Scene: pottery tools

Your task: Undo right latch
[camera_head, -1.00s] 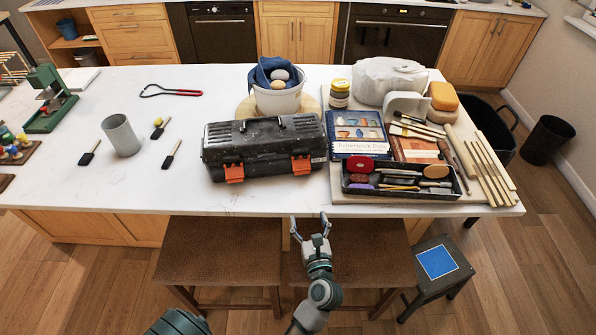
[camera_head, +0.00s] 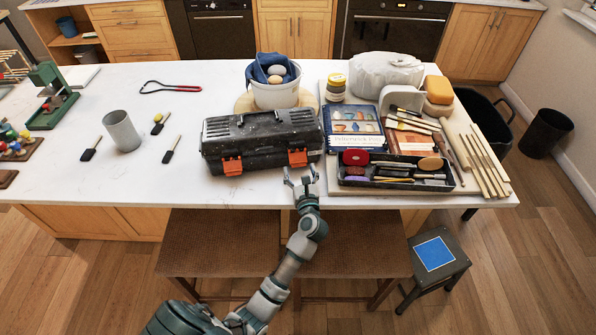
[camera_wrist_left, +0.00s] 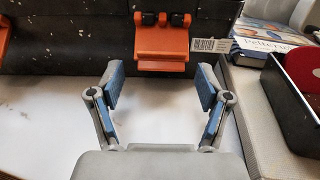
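The black toolbox (camera_head: 262,138) stands on the white table. Its right latch (camera_head: 298,157) is orange, as is its left latch (camera_head: 232,166). In the left wrist view the right latch (camera_wrist_left: 163,45) hangs on the box front below two black mounts, its lower lip sticking out; I cannot tell whether it is fastened. My left gripper (camera_head: 301,174) is just in front of the right latch. In the left wrist view the gripper (camera_wrist_left: 160,88) is open and empty, its blue-padded fingers on either side below the latch, apart from it. My right gripper is not in view.
Right of the toolbox, a black tray (camera_head: 395,182) of tools and a blue book (camera_head: 355,128) lie on a light board. A white bowl (camera_head: 274,94) with a blue cloth stands behind the toolbox.

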